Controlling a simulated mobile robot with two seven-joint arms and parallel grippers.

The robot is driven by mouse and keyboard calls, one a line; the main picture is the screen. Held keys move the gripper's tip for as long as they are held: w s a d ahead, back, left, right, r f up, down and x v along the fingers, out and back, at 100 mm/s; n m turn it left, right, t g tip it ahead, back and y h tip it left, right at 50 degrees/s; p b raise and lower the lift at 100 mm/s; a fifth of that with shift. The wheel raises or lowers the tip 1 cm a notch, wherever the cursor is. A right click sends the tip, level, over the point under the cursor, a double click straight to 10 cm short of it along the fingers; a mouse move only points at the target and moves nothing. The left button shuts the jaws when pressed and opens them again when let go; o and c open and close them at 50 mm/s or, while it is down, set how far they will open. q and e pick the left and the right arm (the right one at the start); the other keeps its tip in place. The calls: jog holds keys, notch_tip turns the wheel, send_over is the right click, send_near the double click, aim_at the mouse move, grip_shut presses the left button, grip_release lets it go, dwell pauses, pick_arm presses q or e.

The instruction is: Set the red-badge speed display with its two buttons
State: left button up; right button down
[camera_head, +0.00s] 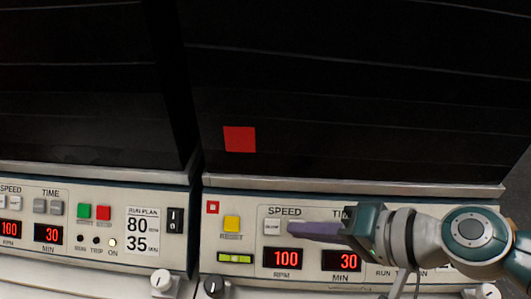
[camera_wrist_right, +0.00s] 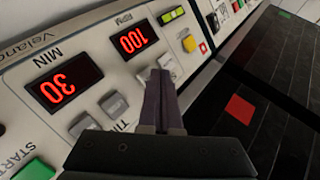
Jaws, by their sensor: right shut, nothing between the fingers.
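The red-badge unit has a small red badge (camera_head: 212,207) on its panel and a red square (camera_head: 239,139) on its dark front. Its speed display (camera_head: 283,258) reads 100 RPM; it also shows in the right wrist view (camera_wrist_right: 134,39). The left speed button (camera_head: 271,227) is in plain sight under the SPEED label. The other speed button is mostly covered by my right gripper's fingers. My right gripper (camera_head: 291,228) is shut and empty, its tips at the speed buttons; contact cannot be told. In the wrist view its tips (camera_wrist_right: 160,73) are beside a grey button (camera_wrist_right: 168,64). My left gripper is not in view.
The time display (camera_head: 342,261) reads 30 MIN. A yellow button (camera_head: 232,224) is left of the speed buttons. A black knob (camera_head: 213,286) sticks out below. A second unit at left has a run plan card (camera_head: 142,231) reading 80 and 35.

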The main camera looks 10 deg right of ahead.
jog(key=shift+w+d+f, duration=0.15)
jog(key=shift+w+f, duration=0.15)
dwell(0.9)
jog(key=shift+s+a+r+p, duration=0.2)
jog(key=shift+s+r+p, duration=0.35)
jog(key=shift+p, duration=0.25)
jog(key=s+r+p, duration=0.1)
jog(key=p, duration=0.1)
jog(key=s+a+r+p, duration=0.1)
jog(key=s+r+p, duration=0.1)
jog(key=shift+s+r, duration=0.2)
jog(key=shift+s, duration=0.1)
